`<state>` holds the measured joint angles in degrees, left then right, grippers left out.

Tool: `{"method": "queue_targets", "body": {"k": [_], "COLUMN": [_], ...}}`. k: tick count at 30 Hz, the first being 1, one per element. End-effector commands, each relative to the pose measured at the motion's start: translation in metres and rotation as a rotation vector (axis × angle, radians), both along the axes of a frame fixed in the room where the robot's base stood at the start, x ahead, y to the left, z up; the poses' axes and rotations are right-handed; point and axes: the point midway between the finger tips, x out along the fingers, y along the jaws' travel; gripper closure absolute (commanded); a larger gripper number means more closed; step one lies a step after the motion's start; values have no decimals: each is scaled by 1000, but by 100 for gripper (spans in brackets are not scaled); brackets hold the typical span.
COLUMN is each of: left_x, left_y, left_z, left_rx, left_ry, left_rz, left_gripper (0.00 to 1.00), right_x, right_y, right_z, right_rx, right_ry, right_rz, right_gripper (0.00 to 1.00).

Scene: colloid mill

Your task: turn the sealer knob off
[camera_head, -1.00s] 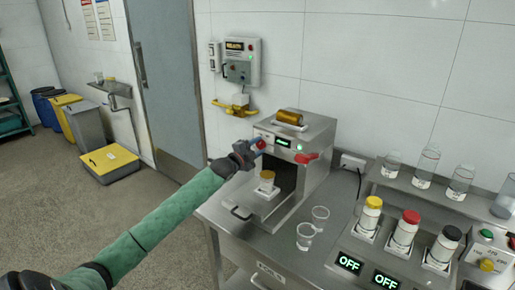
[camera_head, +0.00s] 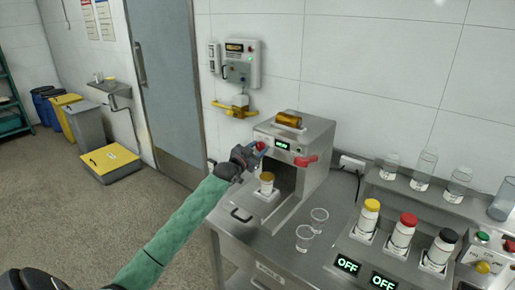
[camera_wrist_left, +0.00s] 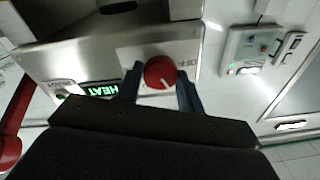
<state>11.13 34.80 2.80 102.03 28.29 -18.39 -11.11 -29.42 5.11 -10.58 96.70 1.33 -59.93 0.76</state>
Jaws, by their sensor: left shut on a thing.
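The sealer (camera_head: 315,138) is a steel box on the bench with a green lit display (camera_head: 282,145). In the left wrist view the display (camera_wrist_left: 103,90) reads HEAT, upside down. The red round sealer knob (camera_wrist_left: 160,72) has a white pointer line and sits between the two fingers of my left gripper (camera_wrist_left: 160,88). In the head view my left gripper (camera_head: 258,149) is at the knob on the sealer's front, shut on it. My right gripper is not in view.
A red handle (camera_head: 306,160) sticks out right of the display. An amber-lidded jar (camera_head: 267,182) stands in the sealer's opening. Clear cups (camera_head: 304,237) and capped bottles (camera_head: 402,232) stand to the right on the bench. A wall control box (camera_head: 241,63) hangs behind.

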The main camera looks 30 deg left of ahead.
Motion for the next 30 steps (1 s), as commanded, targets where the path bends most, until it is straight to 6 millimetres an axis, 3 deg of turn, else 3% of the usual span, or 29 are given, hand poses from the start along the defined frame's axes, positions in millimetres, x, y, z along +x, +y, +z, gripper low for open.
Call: {"method": "queue_targets", "body": {"k": [13,30], "left_x": [0,0], "left_y": [-1,-1], "left_z": [1,1], "left_rx": [-426,-925], "left_ry": [36,75], "left_rz": [1,1], "left_gripper": [85,85], "right_x": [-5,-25], "right_y": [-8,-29], "right_z": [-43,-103], "right_rx": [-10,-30], "right_ry": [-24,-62], "right_rz": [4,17], "right_gripper": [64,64]}}
